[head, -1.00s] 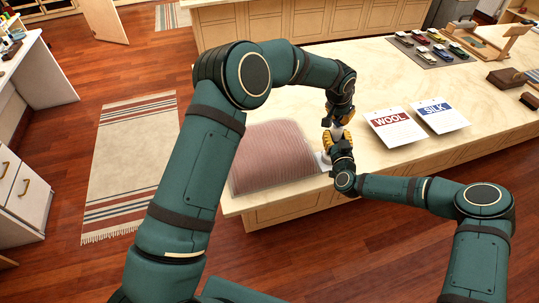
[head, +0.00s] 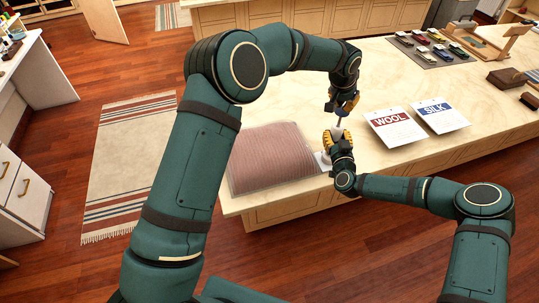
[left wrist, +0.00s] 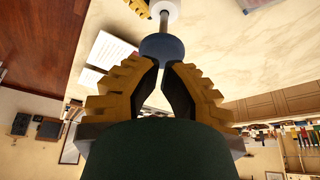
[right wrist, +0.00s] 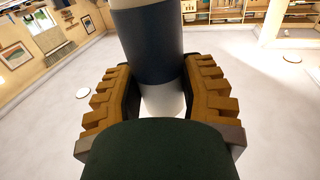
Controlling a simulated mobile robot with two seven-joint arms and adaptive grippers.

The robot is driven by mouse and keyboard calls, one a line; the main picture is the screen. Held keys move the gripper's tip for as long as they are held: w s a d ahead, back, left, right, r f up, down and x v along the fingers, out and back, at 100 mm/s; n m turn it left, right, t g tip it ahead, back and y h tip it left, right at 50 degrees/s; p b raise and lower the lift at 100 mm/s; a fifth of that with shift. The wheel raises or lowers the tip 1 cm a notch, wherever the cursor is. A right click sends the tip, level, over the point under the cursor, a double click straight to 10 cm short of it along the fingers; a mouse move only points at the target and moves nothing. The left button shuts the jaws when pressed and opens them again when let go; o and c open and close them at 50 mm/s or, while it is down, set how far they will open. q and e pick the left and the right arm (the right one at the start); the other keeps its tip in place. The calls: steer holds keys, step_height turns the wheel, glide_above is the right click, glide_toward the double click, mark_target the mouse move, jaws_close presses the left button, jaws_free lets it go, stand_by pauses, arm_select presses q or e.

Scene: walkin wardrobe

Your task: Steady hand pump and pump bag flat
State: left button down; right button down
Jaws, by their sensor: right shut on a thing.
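The hand pump stands upright at the counter's front edge. Its dark barrel (right wrist: 147,45) is between the fingers of my right gripper (head: 329,138), which is shut on it. The thin pump rod (left wrist: 164,22) shows between handle and barrel. The pump bag (head: 272,157), clear with pinkish ribbed cloth inside, lies on the counter left of the pump. It looks slightly puffed, and my left arm covers part of its left side.
WOOL (head: 394,128) and SILK (head: 440,116) cards lie right of the grippers on the pale counter (head: 300,95). A dark mat (head: 415,54) with several small coloured items is farther back.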

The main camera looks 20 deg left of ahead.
mark_target(340, 112)
stand_by(0.3)
stand_by(1.9)
arm_select(q)
steer(key=shift+f, duration=0.15)
stand_by(0.3)
steer(key=shift+f, duration=2.6)
steer(key=shift+r, duration=2.7)
steer(key=shift+r, duration=2.5)
